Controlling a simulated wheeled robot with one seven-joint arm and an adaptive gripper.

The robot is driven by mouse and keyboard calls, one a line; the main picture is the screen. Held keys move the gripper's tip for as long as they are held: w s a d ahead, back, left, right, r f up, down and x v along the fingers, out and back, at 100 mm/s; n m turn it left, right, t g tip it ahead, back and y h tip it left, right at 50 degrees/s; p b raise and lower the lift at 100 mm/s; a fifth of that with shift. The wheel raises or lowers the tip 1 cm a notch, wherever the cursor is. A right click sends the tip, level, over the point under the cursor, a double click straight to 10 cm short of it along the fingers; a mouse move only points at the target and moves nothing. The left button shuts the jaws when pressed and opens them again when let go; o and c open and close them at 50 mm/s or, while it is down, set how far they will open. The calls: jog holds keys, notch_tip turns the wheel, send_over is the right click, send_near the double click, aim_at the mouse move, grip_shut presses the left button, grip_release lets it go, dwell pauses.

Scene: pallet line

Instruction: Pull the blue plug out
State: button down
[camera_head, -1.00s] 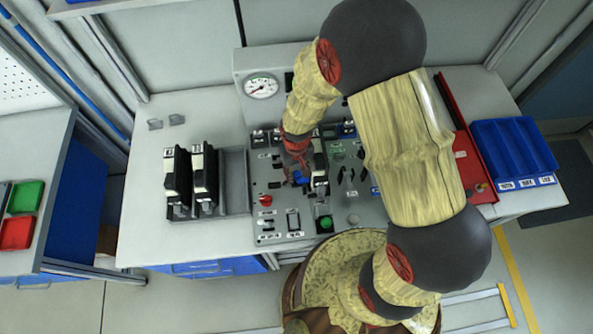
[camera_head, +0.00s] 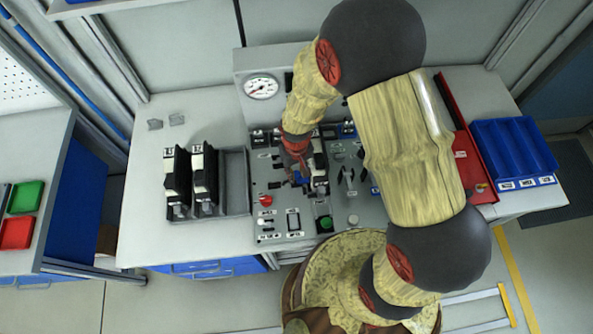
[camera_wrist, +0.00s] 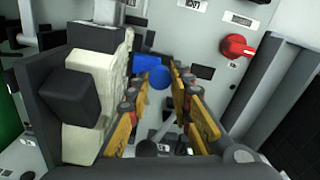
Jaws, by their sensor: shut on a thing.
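The blue plug (camera_wrist: 158,76) shows between the fingertips of my gripper (camera_wrist: 160,92) in the wrist view, and a grey cable (camera_wrist: 167,122) runs between the fingers. My gripper is shut on the plug. In the head view a small blue part of the plug (camera_head: 300,178) shows at the tip of my gripper (camera_head: 297,168), low over the control panel (camera_head: 272,188). The fingers hide much of the plug, so I cannot tell whether it sits in its socket.
A black and cream module (camera_wrist: 92,95) stands close left of my fingers. A red knob (camera_wrist: 237,46) is on the panel to the right. Two similar modules stand in a grey rack (camera_head: 236,185) to the left. A red tray (camera_head: 472,165) and blue bin (camera_head: 513,150) lie to the right.

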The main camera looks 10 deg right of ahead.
jog(key=a, duration=0.3)
jog(key=shift+w+d, duration=0.1)
jog(key=shift+d, duration=0.05)
jog(key=c, duration=1.6)
grip_release()
jog(key=shift+a, duration=0.2)
jog(key=shift+r, duration=0.1)
notch_tip(320, 180, up, 12)
jog(key=shift+f, duration=0.1)
